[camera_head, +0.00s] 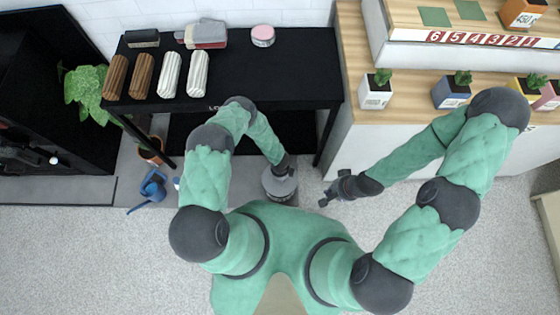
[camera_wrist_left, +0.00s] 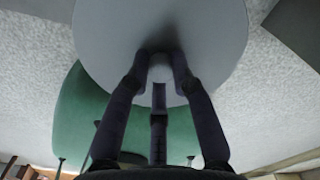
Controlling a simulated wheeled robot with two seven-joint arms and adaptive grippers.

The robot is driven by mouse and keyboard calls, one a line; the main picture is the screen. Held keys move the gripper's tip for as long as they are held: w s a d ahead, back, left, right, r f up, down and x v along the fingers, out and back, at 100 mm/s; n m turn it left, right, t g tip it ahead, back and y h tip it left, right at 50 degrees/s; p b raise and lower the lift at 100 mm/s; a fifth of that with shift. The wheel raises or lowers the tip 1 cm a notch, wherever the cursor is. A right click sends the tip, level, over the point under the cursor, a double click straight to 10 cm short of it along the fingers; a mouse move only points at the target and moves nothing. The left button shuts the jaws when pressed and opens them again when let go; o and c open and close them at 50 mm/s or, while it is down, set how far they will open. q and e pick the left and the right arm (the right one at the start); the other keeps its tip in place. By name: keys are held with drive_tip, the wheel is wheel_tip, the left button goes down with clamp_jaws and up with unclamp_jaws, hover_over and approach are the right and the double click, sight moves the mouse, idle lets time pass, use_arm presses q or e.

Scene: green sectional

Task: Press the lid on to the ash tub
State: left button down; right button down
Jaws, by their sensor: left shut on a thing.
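A round grey lid (camera_wrist_left: 110,35) fills the top of the left wrist view, with a small pale knob at its middle. In the head view my left gripper (camera_head: 285,171) is over the lid (camera_head: 272,184), close in front of my body. The ash tub (camera_head: 282,199) shows as a grey round shape under the lid, mostly hidden. I cannot tell whether the lid sits flush on it. My right gripper (camera_head: 331,190) is open and empty, to the right of the tub.
A black table (camera_head: 290,80) with rolled towels (camera_head: 169,74) and a pink tin (camera_head: 262,36) stands behind. A wooden counter (camera_head: 350,60) with potted plants stands at the right. A blue watering can (camera_head: 153,187) is on the floor at the left. Carpet around the tub is clear.

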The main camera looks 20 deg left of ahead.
use_arm(q)
drive_tip(key=shift+f, duration=0.1)
idle(0.3)
drive_tip(key=c, duration=0.5)
unclamp_jaws()
drive_tip(key=shift+r+p, duration=3.35)
drive_tip(key=shift+r, duration=1.2)
